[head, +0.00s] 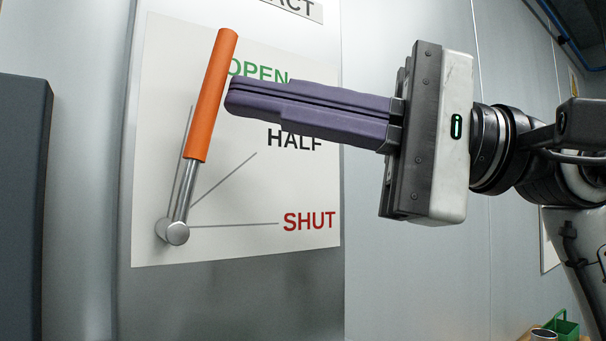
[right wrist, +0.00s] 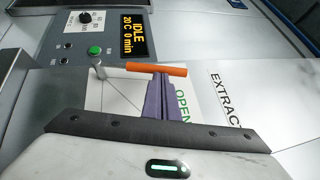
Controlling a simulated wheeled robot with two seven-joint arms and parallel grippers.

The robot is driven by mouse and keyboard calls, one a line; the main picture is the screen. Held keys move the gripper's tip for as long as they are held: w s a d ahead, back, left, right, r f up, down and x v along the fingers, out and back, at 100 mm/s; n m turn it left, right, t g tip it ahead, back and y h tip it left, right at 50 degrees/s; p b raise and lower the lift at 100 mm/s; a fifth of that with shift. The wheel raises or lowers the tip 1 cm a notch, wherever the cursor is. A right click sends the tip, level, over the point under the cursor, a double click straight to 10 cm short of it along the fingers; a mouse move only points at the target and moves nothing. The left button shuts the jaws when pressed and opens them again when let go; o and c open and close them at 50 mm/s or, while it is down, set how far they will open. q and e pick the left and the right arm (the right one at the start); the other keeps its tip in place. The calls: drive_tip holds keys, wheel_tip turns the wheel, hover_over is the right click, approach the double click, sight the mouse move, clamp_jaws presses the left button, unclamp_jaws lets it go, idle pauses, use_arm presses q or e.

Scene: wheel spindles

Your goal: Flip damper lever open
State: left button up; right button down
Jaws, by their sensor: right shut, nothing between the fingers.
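The damper lever has an orange handle (head: 211,95) on a metal rod with a round pivot (head: 176,232). It stands steeply up, leaning slightly right, close to the line for OPEN on the white label plate (head: 240,180). The lever also shows in the right wrist view (right wrist: 156,69). My right gripper (head: 232,97) comes in from the right with its purple fingers shut and empty. Its tips are at the right side of the orange handle; I cannot tell whether they touch. The fingers cover part of the plate between OPEN and HALF. My left gripper is not in view.
A dark grey box edge (head: 22,200) stands at the far left. The right wrist view shows a control panel with a green button (right wrist: 95,50) and a lit display (right wrist: 134,36). A green caddy (head: 563,326) is at the lower right. The wall below the plate is clear.

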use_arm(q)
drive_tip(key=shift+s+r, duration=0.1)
use_arm(e)
drive_tip(key=shift+s+a+r, duration=0.1)
drive_tip(key=shift+a+r, duration=0.05)
drive_tip(key=shift+r, duration=0.05)
idle(0.4)
use_arm(q)
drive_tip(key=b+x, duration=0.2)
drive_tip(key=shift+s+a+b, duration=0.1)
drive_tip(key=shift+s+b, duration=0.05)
drive_tip(key=shift+b, duration=0.25)
use_arm(e)
drive_tip(key=w+v, duration=0.3)
drive_tip(key=v, duration=1)
drive_tip(key=shift+r, duration=0.2)
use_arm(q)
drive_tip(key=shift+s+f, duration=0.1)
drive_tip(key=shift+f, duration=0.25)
